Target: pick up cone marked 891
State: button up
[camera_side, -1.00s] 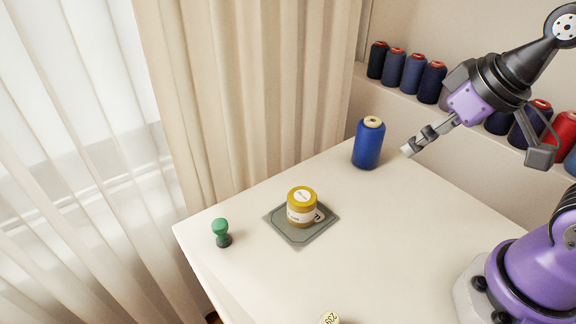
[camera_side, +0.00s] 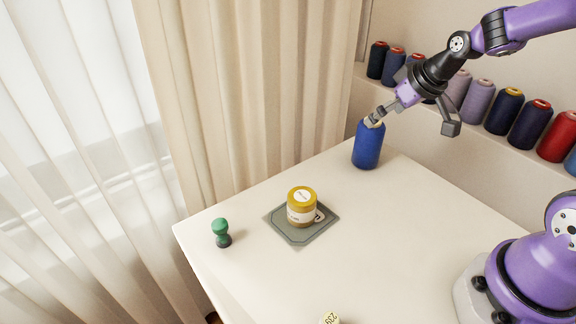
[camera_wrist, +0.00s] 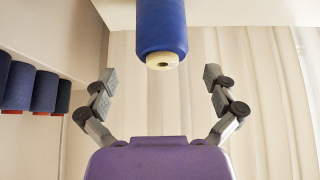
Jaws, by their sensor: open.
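A blue thread cone (camera_side: 367,148) stands upright near the back corner of the table. No number can be read on it. In the wrist view the blue cone (camera_wrist: 161,30) shows ahead of and between the spread fingers, with its pale top end toward me. My gripper (camera_side: 376,119) is at the cone's top in the side view, with its fingers partly covering the top. In the wrist view my gripper (camera_wrist: 160,77) is open and empty. A cone top marked with what looks like 239 (camera_side: 329,318) is cut off at the bottom edge of the side view.
A green-topped stamp (camera_side: 221,232) stands near the left edge. Several thread cones (camera_side: 530,124) line the shelf behind.

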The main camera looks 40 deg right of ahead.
aim_at(368, 142)
jog(key=x, duration=0.5)
jog(key=shift+a, duration=0.1)
jog(key=c, duration=1.3)
